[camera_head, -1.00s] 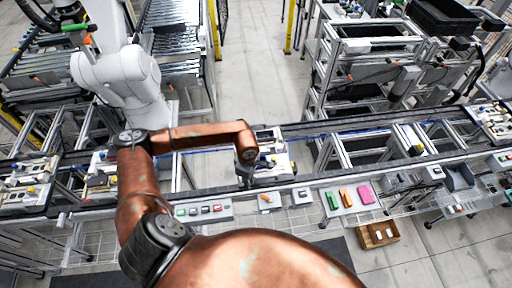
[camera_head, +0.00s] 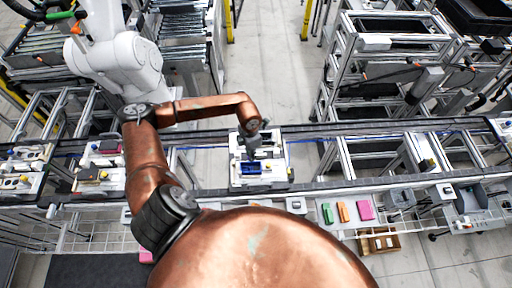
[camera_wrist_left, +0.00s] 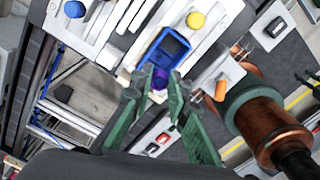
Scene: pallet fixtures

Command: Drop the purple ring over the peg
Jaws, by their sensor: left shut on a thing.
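In the left wrist view, the purple ring (camera_wrist_left: 160,77) is a small, partly hidden patch between the two green fingers. My left gripper (camera_wrist_left: 157,84) is shut on it, beside the near end of a blue open tray (camera_wrist_left: 183,46). In the head view, my left gripper (camera_head: 254,146) is over the white pallet fixture (camera_head: 240,182), just behind the blue tray (camera_head: 250,168); the ring cannot be made out there. I cannot pick out the peg with certainty in either view.
The fixture sits on a long conveyor rail (camera_head: 330,187). A yellow knob (camera_wrist_left: 196,20) and a blue knob (camera_wrist_left: 74,9) stand on pale fixture parts near the tray. Green, orange and pink blocks (camera_head: 365,210) lie on a front shelf. A white robot arm (camera_head: 120,60) stands behind at left.

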